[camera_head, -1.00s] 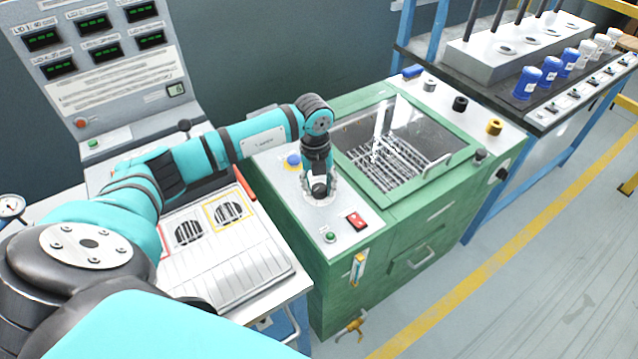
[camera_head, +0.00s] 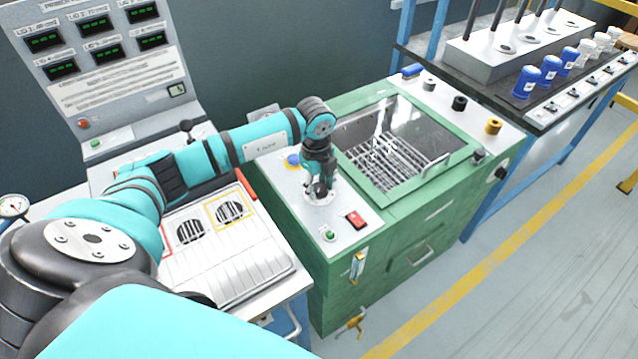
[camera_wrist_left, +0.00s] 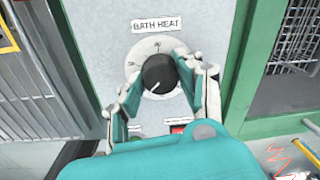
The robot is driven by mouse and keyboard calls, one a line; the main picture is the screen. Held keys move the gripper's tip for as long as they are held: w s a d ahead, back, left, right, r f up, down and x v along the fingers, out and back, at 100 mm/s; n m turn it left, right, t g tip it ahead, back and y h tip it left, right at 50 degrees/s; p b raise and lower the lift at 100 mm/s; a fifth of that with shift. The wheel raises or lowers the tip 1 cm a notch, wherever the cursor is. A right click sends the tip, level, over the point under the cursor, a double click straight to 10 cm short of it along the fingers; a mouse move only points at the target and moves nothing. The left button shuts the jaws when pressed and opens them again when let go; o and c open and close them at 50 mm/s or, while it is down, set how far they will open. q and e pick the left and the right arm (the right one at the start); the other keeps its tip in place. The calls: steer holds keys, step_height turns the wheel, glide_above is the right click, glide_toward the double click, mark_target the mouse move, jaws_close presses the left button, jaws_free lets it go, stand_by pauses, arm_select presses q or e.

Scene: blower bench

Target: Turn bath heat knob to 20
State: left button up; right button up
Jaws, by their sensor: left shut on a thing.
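The bath heat knob (camera_wrist_left: 160,74) is black and round with a pale pointer line, on a white dial under a "BATH HEAT" label (camera_wrist_left: 158,22) in the left wrist view. The pointer line runs toward the dial's lower left; the numbers are too small to read surely. My left gripper (camera_wrist_left: 158,84) has its fingers on both sides of the knob and is shut on it. In the head view my left gripper (camera_head: 320,188) points down onto the panel of the green bath cabinet (camera_head: 420,262) and mostly hides the knob. My right gripper is not in view.
A red switch (camera_head: 357,220) and a green button (camera_head: 329,235) sit on the panel in front of the gripper. A blue button (camera_head: 293,160) is behind it. The glass-lidded bath with a wire rack (camera_head: 385,160) lies to the right.

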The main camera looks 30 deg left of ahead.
mark_target(317, 189)
arm_select(q)
steer(key=shift+w+r, duration=0.1)
stand_by(0.3)
steer(key=o, duration=1.1)
steer(key=shift+o, duration=0.2)
step_height(317, 189, up, 12)
steer(key=shift+s, duration=0.4)
